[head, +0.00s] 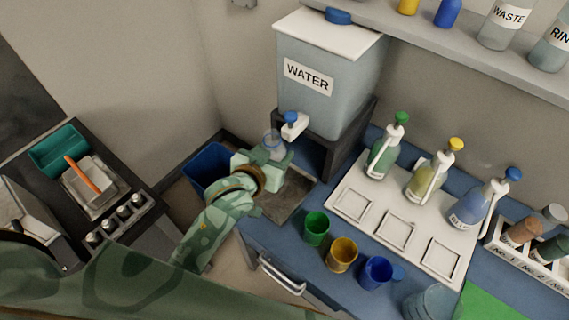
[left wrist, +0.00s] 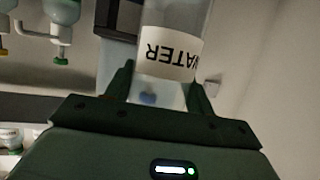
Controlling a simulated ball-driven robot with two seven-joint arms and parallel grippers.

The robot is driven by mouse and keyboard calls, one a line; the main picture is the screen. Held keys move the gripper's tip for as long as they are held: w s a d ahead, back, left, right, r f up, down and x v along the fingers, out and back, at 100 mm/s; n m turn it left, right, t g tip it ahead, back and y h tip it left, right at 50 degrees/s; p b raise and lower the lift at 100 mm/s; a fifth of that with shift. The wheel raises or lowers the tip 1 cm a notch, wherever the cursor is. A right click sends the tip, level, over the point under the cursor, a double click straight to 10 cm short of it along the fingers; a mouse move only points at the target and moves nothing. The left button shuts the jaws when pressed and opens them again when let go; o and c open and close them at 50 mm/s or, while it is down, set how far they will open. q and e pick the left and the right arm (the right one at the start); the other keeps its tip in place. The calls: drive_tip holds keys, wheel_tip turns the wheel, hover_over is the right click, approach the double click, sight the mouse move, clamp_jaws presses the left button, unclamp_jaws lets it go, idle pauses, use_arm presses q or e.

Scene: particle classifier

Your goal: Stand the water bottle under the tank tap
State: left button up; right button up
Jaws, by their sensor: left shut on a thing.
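The water tank (head: 330,80) stands on a dark stand at the back, with a white lid and a WATER label. Its white tap (head: 293,125) with a blue knob points toward my left gripper. My left gripper (head: 270,158) is shut on the clear water bottle (head: 272,141), just below and left of the tap. The left wrist view shows the bottle (left wrist: 170,50) between the fingers (left wrist: 160,88), its WATER label upside down in that picture. The bottle's lower part is hidden by the gripper in the head view. My right gripper is not in view.
A grey drip tray (head: 287,197) lies under the tap. Green (head: 316,228), yellow (head: 341,254) and blue (head: 375,272) cups stand near the bench front. A white board (head: 419,241) with spray bottles is to the right. A blue bin (head: 207,165) is left of the bench.

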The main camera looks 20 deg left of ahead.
use_arm(q)
wheel_tip(320, 180, down, 12)
drive_tip(key=b, duration=0.4)
drive_tip(key=w, duration=0.2)
drive_tip(key=w+d+b, duration=0.1)
drive_tip(key=w, duration=0.4)
drive_tip(key=shift+w+d+f, duration=0.15)
drive_tip(key=shift+w, duration=0.2)
drive_tip(key=shift+s, duration=0.1)
drive_tip(key=o, duration=0.9)
drive_tip(key=shift+o, duration=0.9)
